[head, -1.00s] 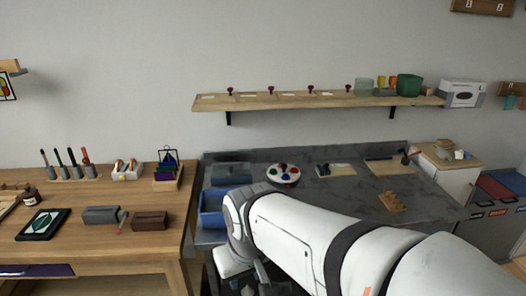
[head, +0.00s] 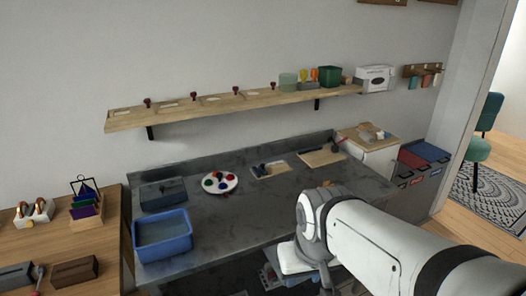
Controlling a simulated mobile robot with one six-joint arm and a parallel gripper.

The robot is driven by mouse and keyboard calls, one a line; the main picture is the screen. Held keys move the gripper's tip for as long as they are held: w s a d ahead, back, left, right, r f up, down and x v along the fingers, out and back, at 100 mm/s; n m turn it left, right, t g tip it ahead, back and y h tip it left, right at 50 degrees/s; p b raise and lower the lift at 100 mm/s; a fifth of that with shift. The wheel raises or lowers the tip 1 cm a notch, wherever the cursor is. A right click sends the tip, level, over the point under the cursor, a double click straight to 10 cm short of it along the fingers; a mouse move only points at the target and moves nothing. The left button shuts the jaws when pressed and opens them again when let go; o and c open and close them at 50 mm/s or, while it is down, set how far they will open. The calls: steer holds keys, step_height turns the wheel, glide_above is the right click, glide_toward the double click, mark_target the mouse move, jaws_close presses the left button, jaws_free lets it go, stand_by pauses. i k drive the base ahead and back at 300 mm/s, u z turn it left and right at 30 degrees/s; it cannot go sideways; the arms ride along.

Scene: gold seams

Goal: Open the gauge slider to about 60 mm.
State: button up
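I cannot make out the gauge slider for certain in the head view. A small dark tool (head: 262,167) lies on a pale board on the grey bench, and a longer tool with a dark red head (head: 337,143) lies by another board; both are too small to read an opening or scale. My white arm reaches in from the lower right, its bent joint over the bench's front edge. My gripper's fingers do not show.
The grey bench (head: 225,215) carries a blue tub (head: 163,234), a dark grey box (head: 163,194) and a round paint palette (head: 220,182). A wall shelf (head: 230,103) hangs above. A wooden table (head: 75,238) adjoins at left. The bench middle is mostly clear.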

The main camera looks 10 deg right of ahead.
mark_target(263, 171)
steer(key=z, duration=0.05)
steer(key=i, duration=1)
steer(key=z, duration=0.05)
